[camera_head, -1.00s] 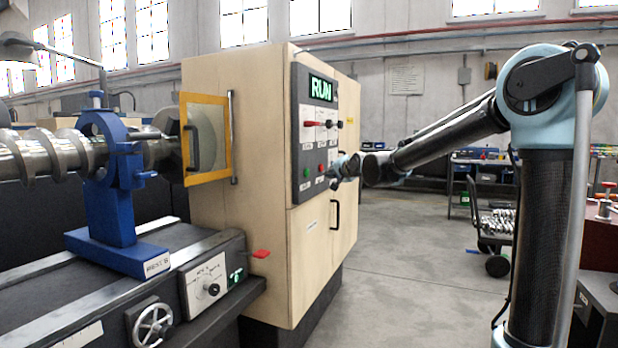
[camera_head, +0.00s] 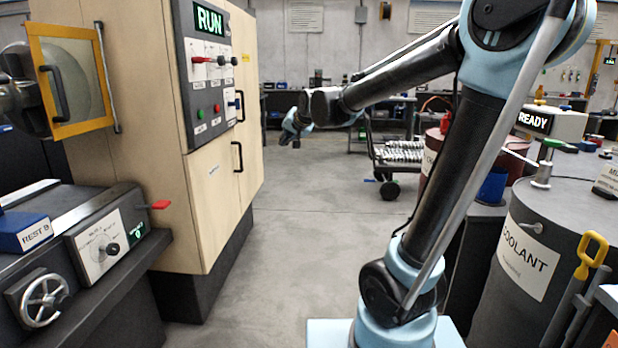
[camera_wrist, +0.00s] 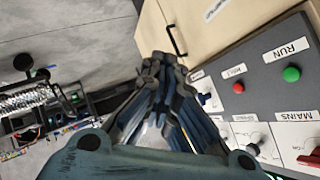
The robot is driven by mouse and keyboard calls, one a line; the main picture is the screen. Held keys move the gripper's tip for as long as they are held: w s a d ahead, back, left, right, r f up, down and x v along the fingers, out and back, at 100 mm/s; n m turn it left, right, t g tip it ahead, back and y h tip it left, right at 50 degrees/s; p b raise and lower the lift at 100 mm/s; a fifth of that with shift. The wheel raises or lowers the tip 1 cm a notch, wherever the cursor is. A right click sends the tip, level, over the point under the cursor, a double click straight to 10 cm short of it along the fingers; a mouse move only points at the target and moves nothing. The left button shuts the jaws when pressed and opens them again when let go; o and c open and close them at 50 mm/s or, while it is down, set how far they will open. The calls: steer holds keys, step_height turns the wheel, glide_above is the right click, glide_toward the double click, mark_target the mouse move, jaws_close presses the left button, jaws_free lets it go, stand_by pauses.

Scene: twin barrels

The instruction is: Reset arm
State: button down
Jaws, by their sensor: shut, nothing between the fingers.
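My gripper (camera_head: 292,128) hangs in the air to the right of the control cabinet (camera_head: 215,190) in the head view, clear of it. In the wrist view my gripper (camera_wrist: 160,68) is shut, with its fingertips together and nothing between them. Behind the fingers in the wrist view is the grey control panel (camera_wrist: 262,100), with a red button, a green button and several switches. In the head view the panel's display (camera_head: 209,20) reads RUN. My arm is raised and stretches left from its column.
A grey COOLANT barrel (camera_head: 515,290) stands at the right, with a red barrel (camera_head: 432,160) behind it and a READY box (camera_head: 550,122) nearby. A cart (camera_head: 400,155) stands behind my gripper. The concrete floor (camera_head: 290,250) between cabinet and arm is open. A lathe bed (camera_head: 100,290) is at the left.

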steer(key=s+d+f+g+h, duration=0.2)
steer(key=s+d+f, duration=0.6)
steer(key=s, duration=0.3)
steer(key=s+d+f+n+g+h, duration=0.1)
steer(key=s+d+f+g, duration=0.1)
steer(key=s+d+f, duration=0.6)
steer(key=s+d+f+n+g+h, duration=0.1)
steer(key=s+d+f+g+h, duration=0.1)
steer(key=s+d+f, duration=0.6)
steer(key=s+d+g, duration=0.1)
steer(key=s+d, duration=0.2)
steer(key=s, duration=0.4)
steer(key=shift+s+d+h, duration=0.15)
steer(key=shift+d+h, duration=0.15)
steer(key=shift+w+f, duration=0.2)
steer(key=shift+w, duration=0.25)
steer(key=shift+a, duration=0.1)
